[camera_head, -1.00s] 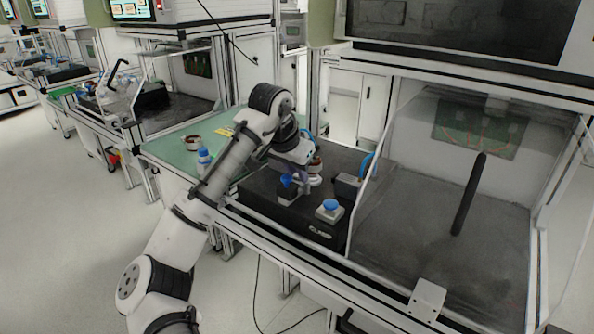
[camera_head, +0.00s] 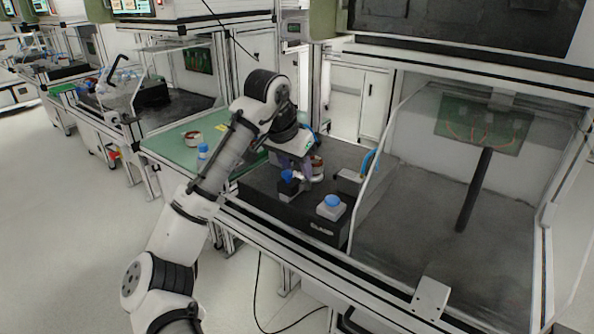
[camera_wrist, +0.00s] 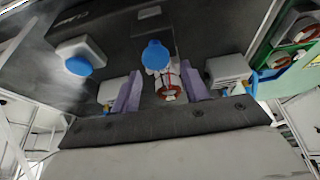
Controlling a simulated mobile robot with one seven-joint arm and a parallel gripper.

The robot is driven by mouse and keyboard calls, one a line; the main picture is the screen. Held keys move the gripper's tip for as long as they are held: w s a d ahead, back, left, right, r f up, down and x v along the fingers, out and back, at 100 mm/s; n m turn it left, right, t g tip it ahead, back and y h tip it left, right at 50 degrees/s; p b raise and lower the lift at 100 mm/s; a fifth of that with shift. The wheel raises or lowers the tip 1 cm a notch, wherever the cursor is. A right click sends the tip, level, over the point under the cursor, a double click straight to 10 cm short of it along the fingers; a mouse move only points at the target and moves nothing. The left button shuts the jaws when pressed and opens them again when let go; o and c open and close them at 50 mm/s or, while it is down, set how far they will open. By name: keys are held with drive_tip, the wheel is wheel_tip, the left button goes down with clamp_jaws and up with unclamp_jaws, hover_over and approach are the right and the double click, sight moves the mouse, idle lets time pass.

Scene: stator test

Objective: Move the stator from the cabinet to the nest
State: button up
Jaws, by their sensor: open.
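A stator (camera_head: 318,164), a red-brown ring with white parts, stands on the black test box, partly behind my gripper (camera_head: 303,172). In the wrist view the stator (camera_wrist: 168,88) shows between the two purple fingers of my gripper (camera_wrist: 162,92). The fingers are apart, one on each side of it; I cannot tell whether they touch it. A blue round knob (camera_wrist: 156,54) shows just above the stator in that view. Another red-brown ring, apparently a second stator (camera_head: 193,139), lies on the green tabletop, well left of my gripper. I cannot tell which part is the nest.
The black box (camera_head: 315,225) also carries a blue push button (camera_head: 333,201) and a grey block (camera_head: 350,181). A clear-sided enclosure (camera_head: 400,215) with a black upright bar (camera_head: 473,190) is at right.

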drive_tip(key=v, duration=1.2)
drive_tip(key=shift+r+t, duration=0.1)
drive_tip(key=shift+t, duration=0.2)
